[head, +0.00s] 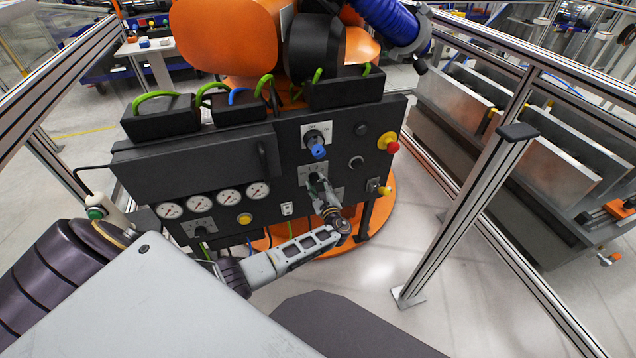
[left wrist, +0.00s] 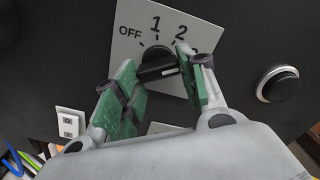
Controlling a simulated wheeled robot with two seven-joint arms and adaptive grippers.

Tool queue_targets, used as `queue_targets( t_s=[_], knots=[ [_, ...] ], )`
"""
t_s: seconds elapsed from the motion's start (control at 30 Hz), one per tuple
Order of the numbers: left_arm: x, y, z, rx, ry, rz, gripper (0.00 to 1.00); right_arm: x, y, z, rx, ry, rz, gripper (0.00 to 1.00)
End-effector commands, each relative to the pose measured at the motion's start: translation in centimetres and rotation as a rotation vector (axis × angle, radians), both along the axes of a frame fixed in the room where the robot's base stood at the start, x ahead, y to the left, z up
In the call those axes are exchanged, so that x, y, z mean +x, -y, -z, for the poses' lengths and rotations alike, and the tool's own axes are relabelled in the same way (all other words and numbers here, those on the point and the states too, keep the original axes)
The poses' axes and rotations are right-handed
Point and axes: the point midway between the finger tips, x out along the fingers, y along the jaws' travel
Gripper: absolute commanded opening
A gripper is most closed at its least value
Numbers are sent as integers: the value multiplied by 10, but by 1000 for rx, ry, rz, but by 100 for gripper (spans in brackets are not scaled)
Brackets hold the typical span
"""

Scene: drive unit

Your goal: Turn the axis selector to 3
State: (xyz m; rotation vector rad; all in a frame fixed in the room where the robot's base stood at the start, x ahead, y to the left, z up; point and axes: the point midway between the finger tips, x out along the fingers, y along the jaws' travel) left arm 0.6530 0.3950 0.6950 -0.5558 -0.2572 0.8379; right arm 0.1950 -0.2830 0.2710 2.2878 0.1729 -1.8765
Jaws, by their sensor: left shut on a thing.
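The axis selector is a black knob (left wrist: 156,66) on a light plate (left wrist: 133,48) marked OFF, 1 and 2. A further mark to the right of 2 is mostly hidden by a finger. A white line on the knob points to the right in the left wrist view, towards that finger. My left gripper (left wrist: 158,82) is shut on the knob, one green-padded finger on each side of it. In the head view my left gripper (head: 323,190) reaches up to the panel from below and covers most of the selector. My right gripper is out of view.
The black panel (head: 200,155) also carries a blue-handled switch (head: 318,150), a red button on yellow (head: 391,146), a round black knob (left wrist: 277,83), a yellow button (head: 245,218) and several gauges. A metal fence post (head: 465,205) stands to the right.

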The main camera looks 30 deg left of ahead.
Motion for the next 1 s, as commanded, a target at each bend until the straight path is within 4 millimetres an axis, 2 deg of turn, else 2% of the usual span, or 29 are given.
queue_targets(
  t_s=[0.2,0.67,0.7,0.83,1.0],
  knots=[
    [-1,1,1,44,-57,2,17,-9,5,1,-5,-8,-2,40],
    [-1,1,2,55,-69,2,17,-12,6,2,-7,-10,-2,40],
    [-1,1,2,55,-69,2,45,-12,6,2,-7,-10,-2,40],
    [-1,1,2,55,-68,2,61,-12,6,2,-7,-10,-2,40],
    [-1,0,1,55,-66,1,62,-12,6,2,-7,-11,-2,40]
  ],
)
